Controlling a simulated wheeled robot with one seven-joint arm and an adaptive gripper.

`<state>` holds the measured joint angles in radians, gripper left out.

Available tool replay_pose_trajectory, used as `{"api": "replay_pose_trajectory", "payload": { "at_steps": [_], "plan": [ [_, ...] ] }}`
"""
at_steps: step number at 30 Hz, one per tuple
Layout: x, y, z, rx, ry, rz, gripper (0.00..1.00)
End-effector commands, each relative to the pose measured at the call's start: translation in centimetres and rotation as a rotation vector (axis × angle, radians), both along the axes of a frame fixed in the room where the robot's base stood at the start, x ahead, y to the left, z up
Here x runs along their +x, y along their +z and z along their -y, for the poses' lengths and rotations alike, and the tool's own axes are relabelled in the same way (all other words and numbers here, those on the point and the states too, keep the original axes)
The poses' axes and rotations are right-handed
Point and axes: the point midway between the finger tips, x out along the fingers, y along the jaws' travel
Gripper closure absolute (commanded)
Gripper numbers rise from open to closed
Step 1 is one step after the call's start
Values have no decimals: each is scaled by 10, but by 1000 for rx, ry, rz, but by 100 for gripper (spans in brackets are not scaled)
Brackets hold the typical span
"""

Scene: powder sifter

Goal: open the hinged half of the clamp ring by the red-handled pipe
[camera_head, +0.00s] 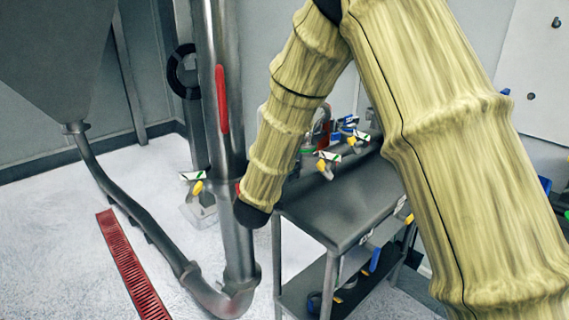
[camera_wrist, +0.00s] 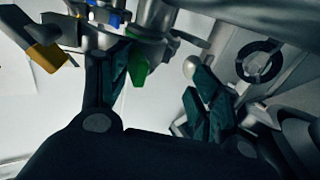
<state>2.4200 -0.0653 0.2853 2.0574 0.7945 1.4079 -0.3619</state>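The steel pipe with a red handle (camera_head: 222,98) stands upright left of my arm in the head view. Beside it is a small fitting with a yellow lever (camera_head: 197,188) and a white-green tag. In the wrist view, metal fittings with a green piece (camera_wrist: 137,68) and a yellow-ended lever (camera_wrist: 48,57) show at the top left. I cannot tell which part is the clamp ring's hinged half. My gripper (camera_wrist: 160,84) has its dark fingers spread apart, with nothing seen held. The green piece is close to the left finger; contact is unclear. My arm hides the gripper in the head view.
A grey steel table (camera_head: 345,205) with more yellow-levered fittings (camera_head: 326,165) stands right of the pipe, partly behind my arm. A curved lower pipe (camera_head: 150,228) and a red floor grate (camera_head: 130,265) lie at the left. White floor is clear around them.

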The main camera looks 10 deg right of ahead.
Motion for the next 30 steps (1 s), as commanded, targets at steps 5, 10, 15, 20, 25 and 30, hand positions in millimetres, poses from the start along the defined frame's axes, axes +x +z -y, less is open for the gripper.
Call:
{"api": "replay_pose_trajectory", "payload": {
  "at_steps": [5,10,15,20,25,30],
  "plan": [
    [3,5,-3,-1,6,10,56],
    [3,10,-3,-1,6,11,57],
    [3,30,-2,-1,6,14,56],
    [2,56,-2,-2,5,16,69],
    [0,79,0,0,1,12,69],
    [-1,95,1,-1,1,8,69]
  ]
}}
